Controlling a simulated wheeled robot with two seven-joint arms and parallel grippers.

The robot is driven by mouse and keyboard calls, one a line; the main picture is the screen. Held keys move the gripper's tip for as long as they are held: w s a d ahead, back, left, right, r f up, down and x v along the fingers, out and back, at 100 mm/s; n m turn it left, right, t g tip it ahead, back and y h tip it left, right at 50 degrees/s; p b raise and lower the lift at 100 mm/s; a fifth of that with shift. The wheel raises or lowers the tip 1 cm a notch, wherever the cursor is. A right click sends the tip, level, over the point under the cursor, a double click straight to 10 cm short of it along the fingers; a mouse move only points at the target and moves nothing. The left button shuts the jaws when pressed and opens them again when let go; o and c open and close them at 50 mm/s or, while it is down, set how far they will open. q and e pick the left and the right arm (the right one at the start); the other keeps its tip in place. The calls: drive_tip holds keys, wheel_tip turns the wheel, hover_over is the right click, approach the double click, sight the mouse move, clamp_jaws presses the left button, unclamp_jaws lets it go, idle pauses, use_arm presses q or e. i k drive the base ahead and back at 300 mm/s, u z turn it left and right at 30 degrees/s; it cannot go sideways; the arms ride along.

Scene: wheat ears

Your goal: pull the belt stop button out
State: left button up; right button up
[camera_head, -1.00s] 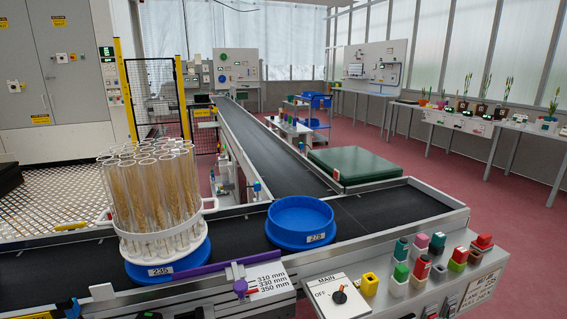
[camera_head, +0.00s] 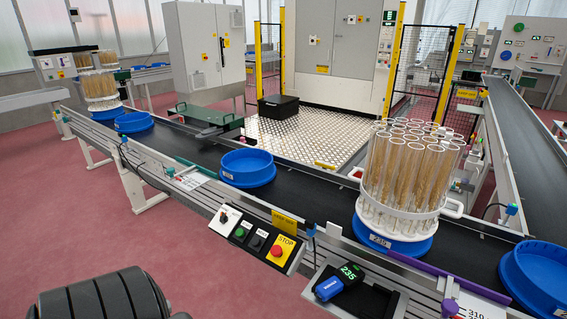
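The belt stop button is a red round button (camera_head: 277,252) on a yellow plate marked STOP. It sits at the right end of a small control panel (camera_head: 233,217) on the front side of the conveyor, in the lower middle of the head view. The same panel carries a white switch unit, a green button (camera_head: 240,232) and a black button (camera_head: 257,241). I cannot tell from here whether the red button is pressed in or out.
The conveyor belt (camera_head: 310,207) carries a rack of tubes with wheat ears (camera_head: 410,170) on a blue tray marked 235 and an empty blue tray (camera_head: 248,165). A scanner box with a green 235 display (camera_head: 350,274) hangs right of the panel. Floor (camera_head: 125,235) at the left front is open.

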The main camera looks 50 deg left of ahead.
sight(276, 250)
drive_tip(key=u, duration=1.45)
drive_tip(key=k, duration=0.35)
